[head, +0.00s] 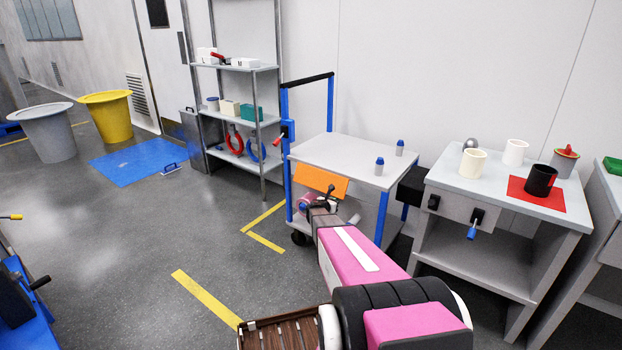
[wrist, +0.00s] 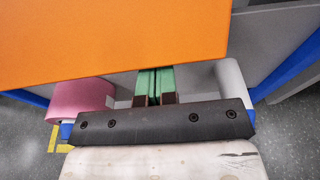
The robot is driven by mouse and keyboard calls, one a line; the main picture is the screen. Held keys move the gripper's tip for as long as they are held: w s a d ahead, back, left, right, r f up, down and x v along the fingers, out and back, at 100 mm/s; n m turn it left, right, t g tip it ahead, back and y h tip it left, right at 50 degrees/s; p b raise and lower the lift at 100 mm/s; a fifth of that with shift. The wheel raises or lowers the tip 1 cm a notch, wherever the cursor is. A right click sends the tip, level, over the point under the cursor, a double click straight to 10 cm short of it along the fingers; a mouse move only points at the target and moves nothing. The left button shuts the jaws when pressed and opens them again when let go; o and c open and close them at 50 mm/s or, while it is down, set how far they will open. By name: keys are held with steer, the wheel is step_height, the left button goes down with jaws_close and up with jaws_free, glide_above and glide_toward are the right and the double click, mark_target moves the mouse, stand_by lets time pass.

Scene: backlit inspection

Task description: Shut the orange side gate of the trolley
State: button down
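The trolley (head: 345,152) has a grey top, blue posts and a blue push frame. Its orange side gate (head: 318,182) sticks out at a slant from the near side, just below the top. In the wrist view the orange gate (wrist: 110,40) fills the upper part of the picture. My gripper (head: 327,192) is at the gate's lower edge. In the wrist view my gripper's green fingers (wrist: 155,88) are together, with nothing visible between them. Their tips pass out of sight behind the gate's edge, and I cannot tell whether they touch it.
A pink roll (wrist: 80,98) and a white roll (wrist: 232,78) lie inside the trolley. A grey workbench (head: 495,195) with mugs stands close on the right. A shelf rack (head: 235,120) stands behind left. Floor is free at left.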

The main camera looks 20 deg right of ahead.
steer(key=s+a+f, duration=0.1)
steer(key=s+a, duration=0.5)
steer(key=a, duration=0.2)
steer(key=shift+s+a+f, duration=0.15)
steer(key=shift+s+f, duration=0.1)
stand_by(0.9)
